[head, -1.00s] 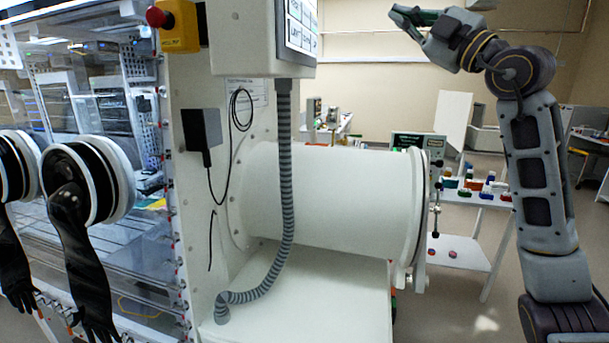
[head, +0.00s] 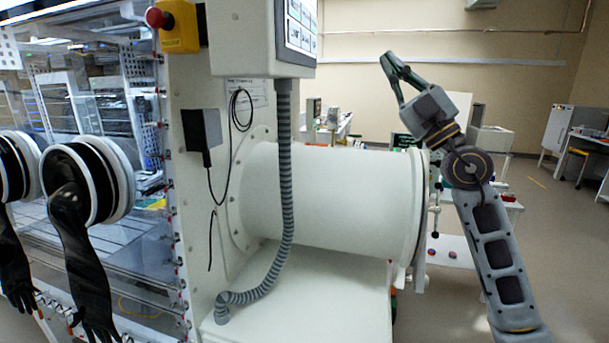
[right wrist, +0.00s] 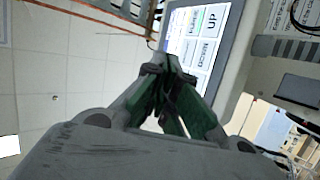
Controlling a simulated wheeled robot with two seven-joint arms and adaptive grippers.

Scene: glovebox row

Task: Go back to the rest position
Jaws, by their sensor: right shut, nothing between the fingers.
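My right gripper (head: 388,62) is raised at the right of the head view, just beyond the outer end of the white antechamber cylinder (head: 325,200) and above it. Its fingers point up and to the left, and it is shut with nothing held. In the right wrist view the fingertips (right wrist: 167,65) meet in front of the control screen (right wrist: 197,40) and the ceiling. My left gripper is in neither view.
The glovebox (head: 100,120) with black gloves (head: 80,260) stands at the left. A red emergency button (head: 156,17) and a ribbed hose (head: 286,160) are on its side. A bench with small items (head: 455,250) stands behind my right arm. Open floor (head: 555,230) lies to the right.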

